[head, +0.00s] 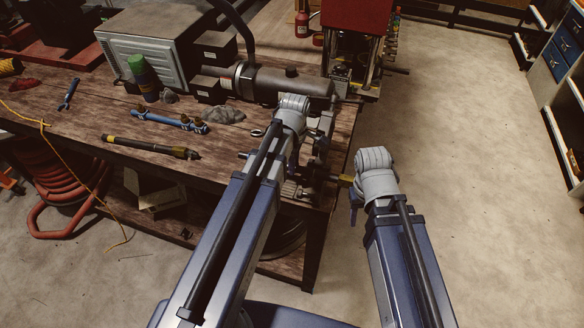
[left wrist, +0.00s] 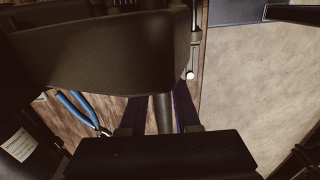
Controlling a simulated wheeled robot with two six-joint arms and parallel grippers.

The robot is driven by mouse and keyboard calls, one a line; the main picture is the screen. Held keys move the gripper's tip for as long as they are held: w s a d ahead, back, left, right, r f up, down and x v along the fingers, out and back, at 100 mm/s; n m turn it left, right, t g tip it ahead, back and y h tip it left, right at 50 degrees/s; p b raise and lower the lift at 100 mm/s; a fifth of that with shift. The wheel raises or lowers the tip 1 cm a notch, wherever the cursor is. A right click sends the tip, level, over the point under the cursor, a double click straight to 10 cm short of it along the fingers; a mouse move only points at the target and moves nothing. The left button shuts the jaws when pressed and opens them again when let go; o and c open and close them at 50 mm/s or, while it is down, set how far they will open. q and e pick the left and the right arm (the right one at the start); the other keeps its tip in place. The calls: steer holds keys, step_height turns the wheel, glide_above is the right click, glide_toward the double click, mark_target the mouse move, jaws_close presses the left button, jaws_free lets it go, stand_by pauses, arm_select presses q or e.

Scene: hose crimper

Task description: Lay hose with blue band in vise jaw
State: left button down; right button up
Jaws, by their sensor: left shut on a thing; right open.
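My left gripper (left wrist: 158,110) is shut on a dark grey hose (left wrist: 163,112), which shows between its two fingers in the left wrist view. No blue band is visible on the part of the hose that shows. In the head view my left wrist and forearm hide most of the grip, above the table's right front corner. The vise (head: 322,150) stands at that corner, partly behind my left arm; I cannot tell whether the hose touches its jaw. My right gripper (head: 354,198) is open, past the table's right edge, close to a brass-coloured end piece (head: 341,179).
A grey cylinder machine (head: 285,84) and a red machine (head: 355,20) stand behind the vise. The floor (head: 470,130) to the right is clear.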

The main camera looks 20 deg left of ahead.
arm_select(q)
steer(key=shift+w+f+b, duration=0.6)
steer(key=shift+w+f, duration=0.15)
steer(key=shift+w, duration=0.1)
steer(key=shift+s+f+b, duration=0.1)
steer(key=shift+f+b, duration=0.35)
steer(key=shift+f, duration=0.05)
steer(key=shift+f, duration=0.15)
steer(key=c, duration=0.6)
jaws_free()
steer(key=shift+o, duration=0.2)
step_height(320, 180, up, 8)
steer(key=p, duration=0.7)
steer(key=shift+d+f, duration=0.1)
